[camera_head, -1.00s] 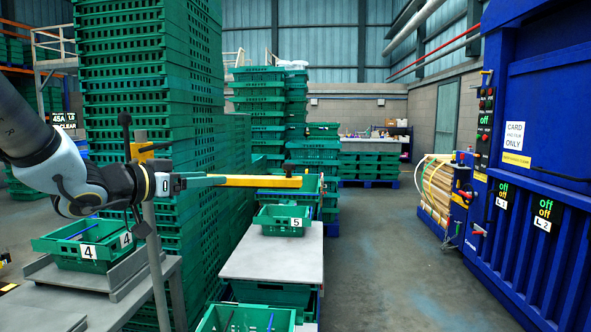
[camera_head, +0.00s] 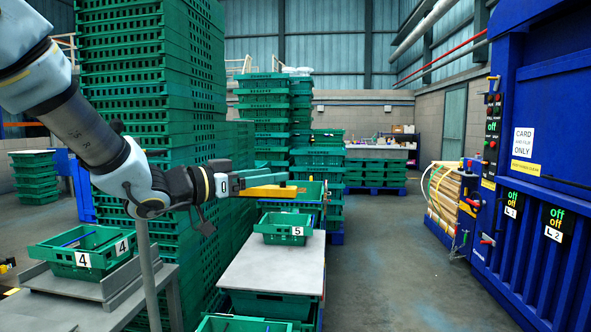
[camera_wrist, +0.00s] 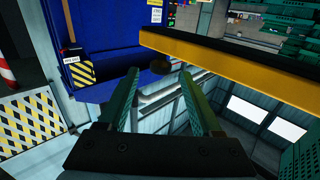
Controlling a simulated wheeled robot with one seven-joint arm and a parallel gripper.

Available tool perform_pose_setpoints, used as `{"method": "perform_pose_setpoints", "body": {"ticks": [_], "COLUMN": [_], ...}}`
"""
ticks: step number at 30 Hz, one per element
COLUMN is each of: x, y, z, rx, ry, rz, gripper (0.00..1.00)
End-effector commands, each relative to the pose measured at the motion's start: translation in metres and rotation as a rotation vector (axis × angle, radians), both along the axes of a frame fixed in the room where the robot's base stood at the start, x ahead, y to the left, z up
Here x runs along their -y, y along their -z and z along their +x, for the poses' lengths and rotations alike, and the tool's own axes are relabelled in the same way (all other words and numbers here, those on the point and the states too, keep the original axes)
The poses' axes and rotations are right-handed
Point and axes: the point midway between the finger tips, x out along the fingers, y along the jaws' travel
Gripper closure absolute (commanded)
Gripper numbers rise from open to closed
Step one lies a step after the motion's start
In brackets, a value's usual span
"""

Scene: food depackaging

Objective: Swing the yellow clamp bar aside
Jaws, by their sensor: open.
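The yellow clamp bar (camera_head: 272,191) lies roughly level in the head view, above and behind the grey table with crate 5. In the wrist view the bar (camera_wrist: 245,72) crosses the upper right, its left end just beyond my fingertips. In the wrist view my gripper (camera_wrist: 158,78) is open, and no bar is clamped between the fingers. Whether a finger touches the bar I cannot tell.
A grey post (camera_head: 148,262) stands below my arm, its top hidden. Crate 4 (camera_head: 68,262) sits on the left bench, crate 5 (camera_head: 270,239) on the grey table (camera_head: 262,272). A tall green crate stack (camera_head: 150,70) rises behind my arm. The floor at right is clear.

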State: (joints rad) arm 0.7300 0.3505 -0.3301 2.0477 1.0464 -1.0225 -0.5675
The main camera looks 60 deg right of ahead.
Motion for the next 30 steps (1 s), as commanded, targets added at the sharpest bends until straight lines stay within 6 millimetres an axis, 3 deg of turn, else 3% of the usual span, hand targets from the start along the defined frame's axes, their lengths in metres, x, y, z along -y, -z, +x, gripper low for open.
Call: {"method": "perform_pose_setpoints", "body": {"ticks": [6,12,24,30], "x": [0.040,0.062,0.069,0.069], "y": [-0.003,-0.002,0.000,0.000], "z": [-0.014,-0.020,-0.022,-0.022], "rx": [-0.001,0.000,0.000,0.000], "ry": [0.003,0.000,-0.001,-0.001], "rz": [-0.001,0.000,0.000,0.000], "gripper": [0.34,0.34,0.34,0.56]}}
